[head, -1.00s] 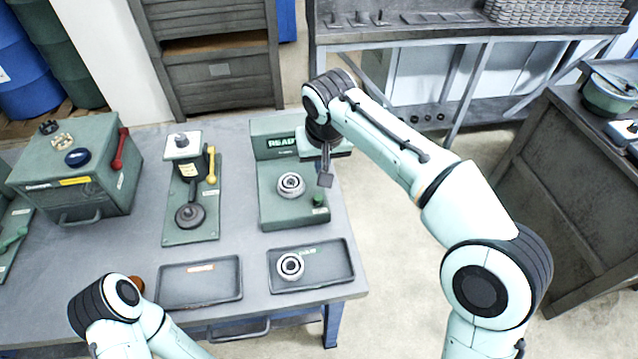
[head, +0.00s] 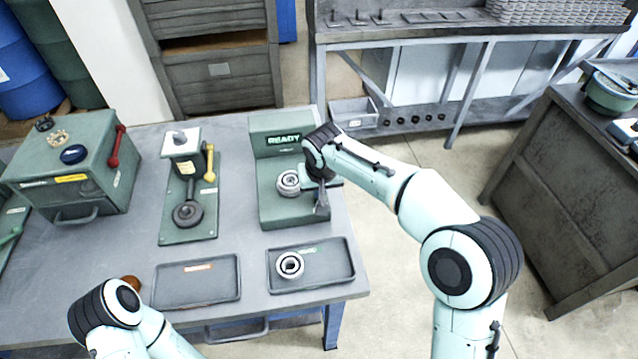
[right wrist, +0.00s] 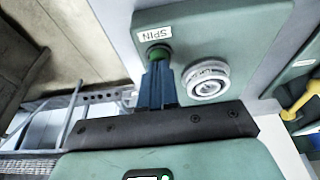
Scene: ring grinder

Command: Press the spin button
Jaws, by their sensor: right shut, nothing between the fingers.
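The green spin button (right wrist: 158,53) shows in the right wrist view beside a white "SPIN" label (right wrist: 154,33) on the green spinner unit (head: 285,213). My right gripper (head: 321,208) is shut and empty, pointing down at the unit's right front corner. In the right wrist view its fingertips (right wrist: 158,68) overlap the button's near edge; whether they touch it I cannot tell. In the head view the gripper hides the button. A metal ring (head: 288,183) sits on the unit, left of the gripper. The unit's screen (head: 284,140) reads "READY". My left gripper is out of view.
A dark tray (head: 338,273) holding another ring (head: 290,265) lies in front of the unit, with an empty tray (head: 197,282) to its left. A lever press (head: 187,215) and a green box (head: 70,165) stand further left.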

